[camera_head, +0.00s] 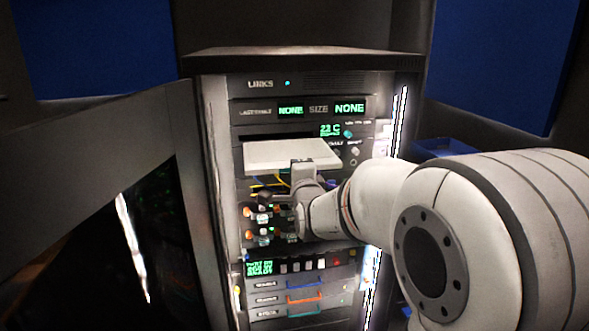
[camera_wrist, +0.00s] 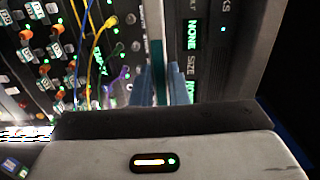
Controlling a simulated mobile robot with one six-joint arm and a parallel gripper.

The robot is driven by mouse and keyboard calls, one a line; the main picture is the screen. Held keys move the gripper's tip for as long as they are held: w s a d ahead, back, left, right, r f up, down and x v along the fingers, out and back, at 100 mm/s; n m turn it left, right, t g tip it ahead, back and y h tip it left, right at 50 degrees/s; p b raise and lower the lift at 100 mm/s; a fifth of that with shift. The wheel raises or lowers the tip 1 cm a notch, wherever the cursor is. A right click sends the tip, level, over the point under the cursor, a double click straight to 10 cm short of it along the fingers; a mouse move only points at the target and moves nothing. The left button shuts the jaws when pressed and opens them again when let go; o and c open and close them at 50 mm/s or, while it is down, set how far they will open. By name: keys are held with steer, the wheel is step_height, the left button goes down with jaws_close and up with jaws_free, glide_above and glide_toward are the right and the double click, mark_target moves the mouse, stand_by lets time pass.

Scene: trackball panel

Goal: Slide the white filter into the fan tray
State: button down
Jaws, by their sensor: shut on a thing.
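The white filter (camera_head: 285,154) is a flat, pale plate held roughly level in front of the rack. My gripper (camera_head: 304,168) is shut on its near edge. In the wrist view the filter (camera_wrist: 157,45) shows nearly edge-on as a narrow strip between the fingers (camera_wrist: 163,85). The fan tray (camera_head: 262,138) shows as a dark slot just above and behind the filter's far edge. I cannot tell whether that edge has entered it; the filter covers the lower part of the opening.
The rack has a green temperature display (camera_head: 331,130) and a knob (camera_head: 355,151) right of the slot. Yellow and blue cables (camera_head: 266,183) and several connectors (camera_head: 262,212) lie below the filter. An open dark door (camera_head: 110,190) stands at left.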

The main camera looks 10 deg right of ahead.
mark_target(288, 158)
steer(key=shift+a, duration=0.15)
steer(key=shift+s+a+f+b, duration=0.15)
steer(key=shift+a+b, duration=0.1)
steer(key=shift+b, duration=0.3)
steer(key=shift+b, duration=0.35)
steer(key=shift+w+b, duration=0.45)
steer(key=shift+w, duration=2.4)
steer(key=shift+b, duration=1.75)
steer(key=shift+w, duration=0.1)
steer(key=shift+w+d, duration=0.1)
steer(key=shift+w, duration=0.25)
